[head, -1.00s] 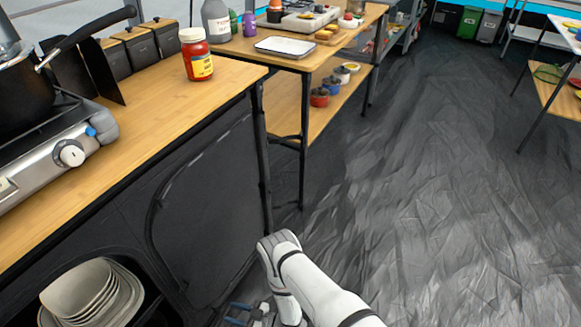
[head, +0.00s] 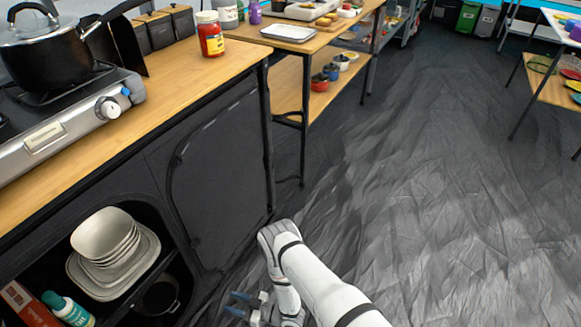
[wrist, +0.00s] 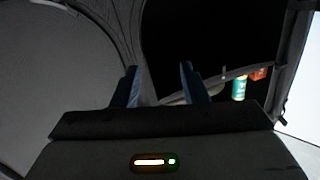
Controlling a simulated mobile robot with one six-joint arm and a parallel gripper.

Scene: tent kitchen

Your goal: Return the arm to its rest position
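My white arm (head: 325,285) reaches up from the bottom of the head view, bent beside the counter's front. My gripper (head: 236,303) is low at the bottom edge, in front of the cabinet, with its blue-grey fingers pointing left. In the wrist view, the two fingers of my gripper (wrist: 160,82) stand apart with nothing seen between them. Beyond them is a dark opening, with a teal bottle (wrist: 239,87) to the right.
The wooden counter (head: 150,95) holds a stove (head: 60,130), a pot (head: 48,50) and a red jar (head: 210,38). Plates (head: 110,270) and a teal bottle (head: 68,308) are in the open shelf below. Dark floor (head: 460,200) to the right is clear.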

